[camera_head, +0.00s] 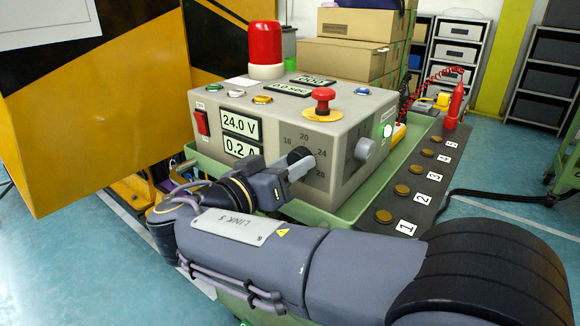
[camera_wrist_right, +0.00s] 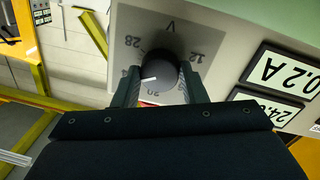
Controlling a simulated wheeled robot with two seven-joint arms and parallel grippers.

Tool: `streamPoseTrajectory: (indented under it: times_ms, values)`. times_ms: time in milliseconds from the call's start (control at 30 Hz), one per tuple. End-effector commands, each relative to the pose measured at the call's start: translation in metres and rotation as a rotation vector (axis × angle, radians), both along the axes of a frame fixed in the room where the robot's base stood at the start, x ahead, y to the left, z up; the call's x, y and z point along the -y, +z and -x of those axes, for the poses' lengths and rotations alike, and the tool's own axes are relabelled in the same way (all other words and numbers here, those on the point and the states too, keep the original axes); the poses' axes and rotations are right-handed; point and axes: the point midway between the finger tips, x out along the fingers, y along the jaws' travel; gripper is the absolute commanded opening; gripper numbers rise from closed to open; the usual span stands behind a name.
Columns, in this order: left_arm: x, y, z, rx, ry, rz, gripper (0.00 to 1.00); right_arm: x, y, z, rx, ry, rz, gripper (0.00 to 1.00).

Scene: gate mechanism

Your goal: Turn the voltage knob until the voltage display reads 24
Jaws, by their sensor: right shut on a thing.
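The grey control box (camera_head: 345,115) carries a voltage display (camera_head: 240,124) that reads 24.0 V, with a second display (camera_head: 242,146) below it that reads 0.2 A. The dark round voltage knob (camera_head: 298,154) sits on the dial face, with numbers from 16 to 28 visible around it. My right gripper (camera_head: 302,166) is shut on the knob. In the right wrist view, the gripper fingers (camera_wrist_right: 160,86) stand on both sides of the knob (camera_wrist_right: 158,70), whose white mark points left, between 20 and 28. My left gripper is out of view.
A red emergency button (camera_head: 322,98) and a red beacon (camera_head: 265,46) stand on the box top. Another grey knob (camera_head: 364,149) is on the adjoining face. A panel of numbered round buttons (camera_head: 412,180) lies at the right. A yellow-black gate panel (camera_head: 90,110) stands at the left.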

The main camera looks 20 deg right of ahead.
Motion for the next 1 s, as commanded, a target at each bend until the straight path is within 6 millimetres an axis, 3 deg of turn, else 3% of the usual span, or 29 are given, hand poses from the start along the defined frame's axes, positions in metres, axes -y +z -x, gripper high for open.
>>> streamPoseTrajectory:
  times_ms: [67,100,267,600,1000]
  values:
    - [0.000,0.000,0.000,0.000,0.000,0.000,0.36,0.000,-0.002,0.000,-0.004,-0.002,-0.001,0.16]
    - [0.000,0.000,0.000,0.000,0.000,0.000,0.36,0.000,-0.002,0.000,-0.004,-0.002,-0.001,0.40]
    - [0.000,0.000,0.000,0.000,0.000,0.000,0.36,0.000,-0.001,0.000,-0.004,-0.001,-0.001,0.60]
    - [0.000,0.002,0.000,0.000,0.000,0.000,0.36,-0.004,0.000,0.002,-0.002,0.001,0.001,0.60]
    - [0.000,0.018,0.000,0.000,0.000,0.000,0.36,-0.055,0.001,0.037,-0.002,0.001,0.002,0.60]
